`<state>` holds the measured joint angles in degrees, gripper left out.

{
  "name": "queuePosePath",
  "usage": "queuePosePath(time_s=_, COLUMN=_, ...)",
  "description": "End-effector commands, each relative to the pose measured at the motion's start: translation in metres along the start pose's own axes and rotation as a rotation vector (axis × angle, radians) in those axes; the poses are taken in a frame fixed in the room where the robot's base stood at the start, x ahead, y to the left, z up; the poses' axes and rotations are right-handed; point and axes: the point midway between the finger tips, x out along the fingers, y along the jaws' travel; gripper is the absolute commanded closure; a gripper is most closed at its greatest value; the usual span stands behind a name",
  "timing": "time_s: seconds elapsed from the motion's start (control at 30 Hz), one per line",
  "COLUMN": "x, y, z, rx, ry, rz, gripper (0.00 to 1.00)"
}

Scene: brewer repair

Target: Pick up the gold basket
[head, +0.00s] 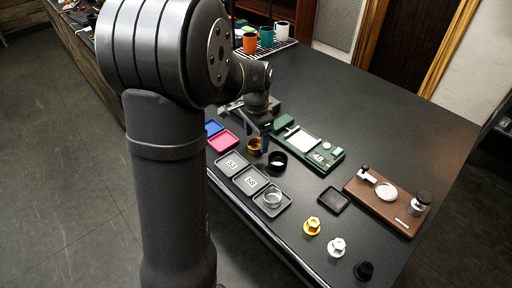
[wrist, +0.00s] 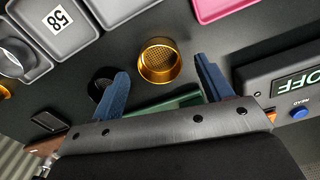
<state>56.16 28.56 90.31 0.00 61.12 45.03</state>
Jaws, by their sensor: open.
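The gold basket (wrist: 159,61) is a round, open metal cup with a perforated bottom. It stands on the dark table, and in the wrist view it lies just beyond and between my fingertips. In the head view the gold basket (head: 254,146) shows close beside my gripper (head: 258,138), which hangs over it and hides part of it. In the wrist view my gripper (wrist: 163,75) has two blue fingers spread apart with nothing between them. Whether the fingers reach down to the basket's height I cannot tell.
A black ring-like basket (head: 277,161) stands close by the gold one. Grey trays (head: 232,164), one holding a silver basket (head: 272,199), lie in front. A brown stand (head: 390,200) is at right.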

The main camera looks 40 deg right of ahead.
Motion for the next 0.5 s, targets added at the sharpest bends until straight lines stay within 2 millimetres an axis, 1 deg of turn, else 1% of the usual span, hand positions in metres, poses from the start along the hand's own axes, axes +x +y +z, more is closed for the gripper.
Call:
queuePosePath(time_s=0.03, x=0.008, y=0.0, z=0.001, rx=0.0, ry=-0.002, rz=0.002, gripper=0.28)
queuePosePath(time_s=0.13, x=0.016, y=0.0, z=0.001, rx=0.0, ry=0.0, rz=0.0, gripper=0.28)
queuePosePath(time_s=0.37, x=0.018, y=0.0, z=0.001, rx=0.0, ry=0.001, rz=-0.001, gripper=0.28)
queuePosePath(time_s=0.4, x=0.018, y=0.0, z=0.001, rx=0.0, ry=0.001, rz=-0.001, gripper=0.3)
queuePosePath(time_s=0.47, x=0.018, y=0.0, z=0.001, rx=0.0, ry=0.001, rz=-0.001, gripper=0.42)
queuePosePath(time_s=0.5, x=0.018, y=0.0, z=0.001, rx=0.0, ry=0.001, rz=-0.001, gripper=0.5)
